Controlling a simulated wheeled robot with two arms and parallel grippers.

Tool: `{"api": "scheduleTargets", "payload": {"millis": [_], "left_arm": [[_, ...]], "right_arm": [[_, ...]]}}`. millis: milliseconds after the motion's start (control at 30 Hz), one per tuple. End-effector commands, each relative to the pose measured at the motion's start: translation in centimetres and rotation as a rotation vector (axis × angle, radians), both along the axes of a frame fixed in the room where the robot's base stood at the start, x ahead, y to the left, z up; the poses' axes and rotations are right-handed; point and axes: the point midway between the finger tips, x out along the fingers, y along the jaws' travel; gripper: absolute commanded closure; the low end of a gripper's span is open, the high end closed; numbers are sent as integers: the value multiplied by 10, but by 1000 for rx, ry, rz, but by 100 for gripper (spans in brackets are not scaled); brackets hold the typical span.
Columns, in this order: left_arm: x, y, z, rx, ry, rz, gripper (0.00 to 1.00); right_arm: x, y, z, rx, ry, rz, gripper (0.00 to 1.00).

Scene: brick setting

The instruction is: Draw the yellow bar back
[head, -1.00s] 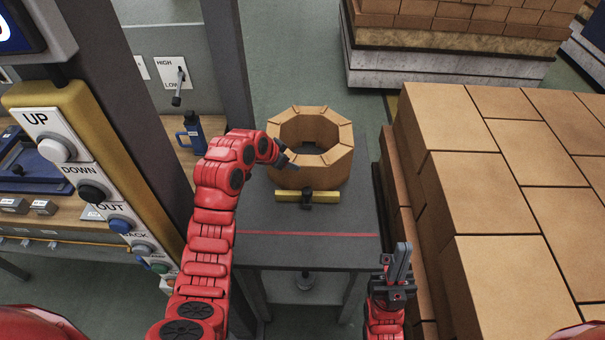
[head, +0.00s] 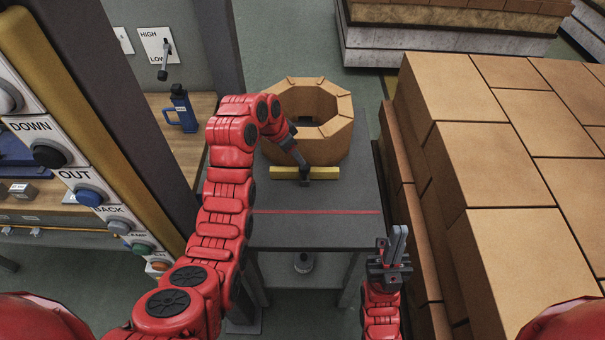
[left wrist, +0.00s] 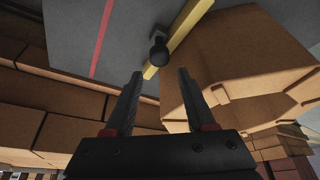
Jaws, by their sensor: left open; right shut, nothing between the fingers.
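The yellow bar (head: 326,173) lies across the grey table (head: 315,232), in front of the octagonal ring of bricks (head: 340,145). A dark knob (left wrist: 159,50) stands out from the bar (left wrist: 182,36) in the left wrist view. My left gripper (head: 304,174) is at the bar's middle in the head view and covers part of it. In the left wrist view its fingers (left wrist: 155,88) are apart and empty, with the knob ahead of and between their tips. Whether they touch it I cannot tell. My right gripper (head: 396,240) is shut and empty, pointing up right of the table.
A red line (head: 315,212) crosses the table in front of the bar. Stacked bricks (head: 480,160) stand close on the right. A button panel (head: 70,175) and a dark post (head: 120,110) are on the left. The table front is clear.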

Motion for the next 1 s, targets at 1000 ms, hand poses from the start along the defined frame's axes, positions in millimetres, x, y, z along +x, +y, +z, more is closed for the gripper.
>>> {"api": "scheduleTargets", "payload": {"millis": [1000], "left_arm": [[17,-24,-68,1,1,0,72]], "right_arm": [[0,0,22,0,-1,0,100]]}}
